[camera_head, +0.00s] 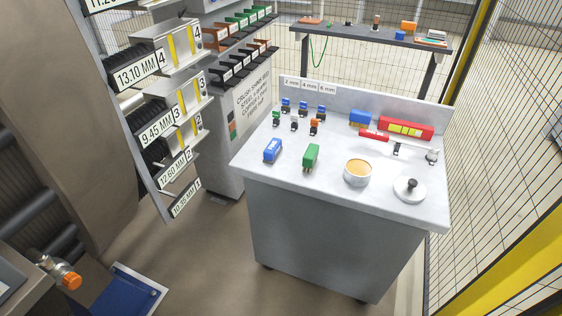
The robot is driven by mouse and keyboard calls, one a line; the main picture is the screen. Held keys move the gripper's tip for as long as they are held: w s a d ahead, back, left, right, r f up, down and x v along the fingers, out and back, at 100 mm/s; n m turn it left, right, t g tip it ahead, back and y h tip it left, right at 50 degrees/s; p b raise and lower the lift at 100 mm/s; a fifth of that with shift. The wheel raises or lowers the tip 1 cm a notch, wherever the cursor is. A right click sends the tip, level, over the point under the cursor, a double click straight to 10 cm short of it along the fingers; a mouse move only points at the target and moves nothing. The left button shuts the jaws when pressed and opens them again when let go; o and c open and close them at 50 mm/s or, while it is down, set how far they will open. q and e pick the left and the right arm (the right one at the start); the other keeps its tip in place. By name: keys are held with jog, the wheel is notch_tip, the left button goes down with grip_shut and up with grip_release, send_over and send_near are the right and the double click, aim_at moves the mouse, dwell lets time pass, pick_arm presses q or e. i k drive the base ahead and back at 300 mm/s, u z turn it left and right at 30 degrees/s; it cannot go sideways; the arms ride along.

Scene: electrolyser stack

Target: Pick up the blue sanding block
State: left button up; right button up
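Two blue block-like things are on the light grey top of the workbench (335,190). One blue block (272,150) lies near the left front edge, with a lighter marking on its side. Another, plainer blue block (360,118) lies at the back, left of a red and yellow box. I cannot tell for certain from this distance which is the sanding block. Neither of my grippers is in view, and nothing touches either blue block.
A green block (311,156), round tin (357,172), round knobbed lid (409,189) and red-yellow box (405,128) share the bench. Several small coloured parts stand at back left. A labelled rack (165,90) stands left; mesh fencing (500,130) is right. Open floor (205,260) lies front-left.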

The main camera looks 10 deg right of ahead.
aim_at(272, 152)
jog(key=z, duration=1.2)
jog(key=i, duration=0.85)
jog(key=u, duration=2.35)
